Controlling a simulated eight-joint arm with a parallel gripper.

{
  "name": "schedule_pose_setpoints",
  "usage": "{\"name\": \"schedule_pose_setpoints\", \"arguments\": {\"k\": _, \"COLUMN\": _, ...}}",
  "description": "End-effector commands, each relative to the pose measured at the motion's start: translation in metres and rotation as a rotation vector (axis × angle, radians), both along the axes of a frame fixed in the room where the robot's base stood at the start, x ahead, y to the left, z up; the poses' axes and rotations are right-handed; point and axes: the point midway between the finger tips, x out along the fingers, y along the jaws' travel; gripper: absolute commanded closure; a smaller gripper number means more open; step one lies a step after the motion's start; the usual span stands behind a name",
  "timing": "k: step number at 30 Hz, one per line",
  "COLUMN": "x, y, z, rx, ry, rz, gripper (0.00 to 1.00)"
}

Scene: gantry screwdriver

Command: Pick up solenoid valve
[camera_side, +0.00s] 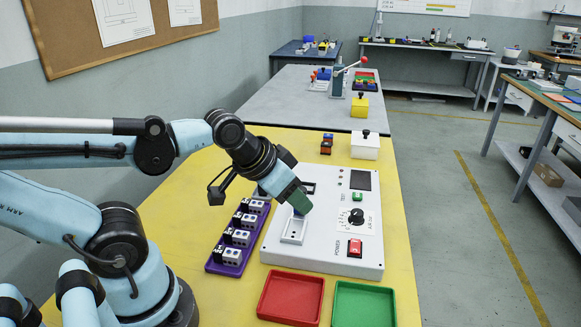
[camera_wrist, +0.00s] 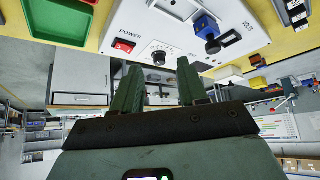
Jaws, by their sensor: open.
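Several solenoid valves (camera_side: 236,238), grey blocks with black parts, stand in a row in a purple tray (camera_side: 215,267) left of the white test box. Part of that row (camera_wrist: 296,14) shows at the top right corner of the wrist view. My gripper (camera_side: 300,201) is tilted above the white test box (camera_side: 330,258), right of the tray. In the wrist view its two green fingers (camera_wrist: 158,76) are apart with nothing between them. The gripper hides part of the box top in the side view.
A blue and black part (camera_wrist: 206,30) is on the box in the wrist view. The box has a pale recess (camera_side: 293,229), a knob and a red power switch (camera_side: 355,247). A red tray (camera_side: 291,298) and a green tray (camera_side: 363,304), both empty, lie in front.

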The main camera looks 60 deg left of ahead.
Motion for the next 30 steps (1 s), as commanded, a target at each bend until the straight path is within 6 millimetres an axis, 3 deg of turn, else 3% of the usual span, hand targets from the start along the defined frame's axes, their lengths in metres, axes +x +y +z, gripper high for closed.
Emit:
{"name": "schedule_pose_setpoints", "arguments": {"k": 3, "x": 0.000, "y": 0.000, "z": 0.000, "rx": 0.000, "ry": 0.000, "rz": 0.000, "gripper": 0.57}}
{"name": "schedule_pose_setpoints", "arguments": {"k": 6, "x": 0.000, "y": 0.000, "z": 0.000, "rx": 0.000, "ry": 0.000, "rz": 0.000, "gripper": 0.45}}
{"name": "schedule_pose_setpoints", "arguments": {"k": 17, "x": 0.000, "y": 0.005, "z": 0.000, "rx": -0.029, "ry": 0.016, "rz": 0.057, "gripper": 0.45}}
{"name": "schedule_pose_setpoints", "arguments": {"k": 23, "x": -0.002, "y": 0.033, "z": -0.001, "rx": -0.212, "ry": 0.118, "rz": 0.443, "gripper": 0.45}}
{"name": "schedule_pose_setpoints", "arguments": {"k": 30, "x": -0.011, "y": 0.077, "z": -0.002, "rx": -0.474, "ry": 0.246, "rz": 1.130, "gripper": 0.45}}
